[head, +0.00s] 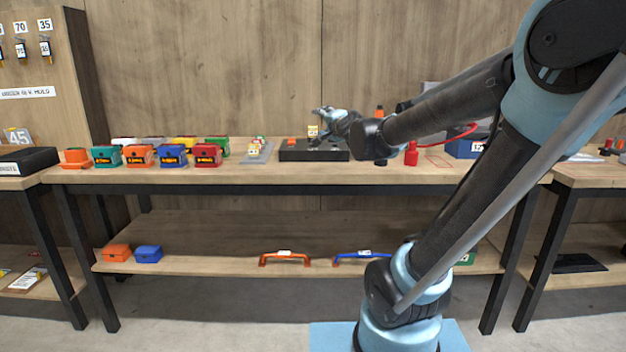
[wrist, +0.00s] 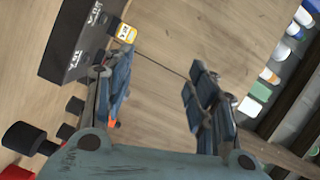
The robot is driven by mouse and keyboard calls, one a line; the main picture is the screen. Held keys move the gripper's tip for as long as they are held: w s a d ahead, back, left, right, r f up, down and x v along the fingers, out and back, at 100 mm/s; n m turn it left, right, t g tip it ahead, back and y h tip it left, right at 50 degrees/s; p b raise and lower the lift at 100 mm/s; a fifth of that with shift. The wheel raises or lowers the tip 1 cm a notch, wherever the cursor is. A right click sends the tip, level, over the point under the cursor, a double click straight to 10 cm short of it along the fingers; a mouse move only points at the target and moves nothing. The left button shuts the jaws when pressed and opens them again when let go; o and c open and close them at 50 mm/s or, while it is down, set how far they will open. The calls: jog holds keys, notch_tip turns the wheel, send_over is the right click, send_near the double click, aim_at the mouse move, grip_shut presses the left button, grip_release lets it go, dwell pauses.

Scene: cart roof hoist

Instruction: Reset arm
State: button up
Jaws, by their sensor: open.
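My gripper (head: 322,118) shows in the head view above the workbench, over the black block (head: 300,152). In the wrist view its two fingers stand wide apart with only bare wood between them, so my gripper (wrist: 163,88) is open and empty. The arm reaches in from the right side of the head view, stretched out to the left. In the wrist view the black block (wrist: 70,45) with white labels lies left of the fingers. A small yellow tag (wrist: 126,33) sits at its edge, close to the left finger but apparently apart from it.
Several coloured boxes, such as the red box (head: 207,155), stand left on the workbench (head: 225,174). A grey plate (head: 257,155) with small pieces is beside the black block. A blue bin (head: 464,149) stands right. The lower shelf holds an orange handle (head: 285,259) and a blue handle (head: 352,256).

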jog(key=s+d+f+n+g+h, duration=0.2)
jog(key=s+d+f+n+g, duration=0.1)
jog(key=s+f, duration=0.7)
jog(key=s+d+f+n+g+h, duration=0.1)
jog(key=s+d+f+n+g, duration=0.3)
jog(key=s+f, duration=0.6)
jog(key=s+d+f+n+g+h, duration=0.2)
jog(key=s+d+f+n+g, duration=0.2)
jog(key=s+d+f+g, duration=0.3)
jog(key=s+d+f, duration=0.1)
jog(key=s+f, duration=0.2)
jog(key=s, duration=0.2)
jog(key=shift+s+d+h, duration=0.25)
jog(key=shift+h, duration=0.05)
jog(key=shift+f, duration=0.1)
jog(key=shift+w+f, duration=0.2)
jog(key=shift+w, duration=0.3)
